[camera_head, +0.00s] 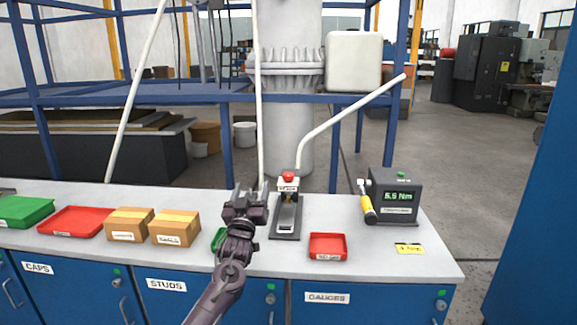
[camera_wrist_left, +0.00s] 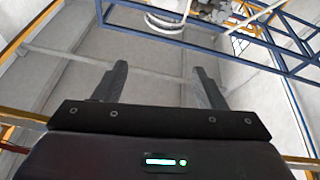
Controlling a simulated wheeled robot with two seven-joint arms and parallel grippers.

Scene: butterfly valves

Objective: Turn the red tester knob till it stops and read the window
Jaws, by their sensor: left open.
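The red tester knob (camera_head: 288,176) sits on top of a small upright tester (camera_head: 286,213) on the grey bench. A pale label is under the knob; its text and any window are too small to read. My left gripper (camera_head: 250,190) is just left of the tester, apart from the knob. In the left wrist view its two fingers (camera_wrist_left: 160,85) stand wide apart with nothing between them. That view looks up at the ceiling and shows no tester. My right gripper is in neither view.
A dark meter (camera_head: 396,197) reading about 6.9 Nm, with a yellow-handled tool (camera_head: 367,208), stands right. A red tray (camera_head: 328,247) lies in front of the tester. Cardboard boxes (camera_head: 176,227) and a red bin (camera_head: 77,222) are left. A white pipe (camera_head: 340,117) rises behind.

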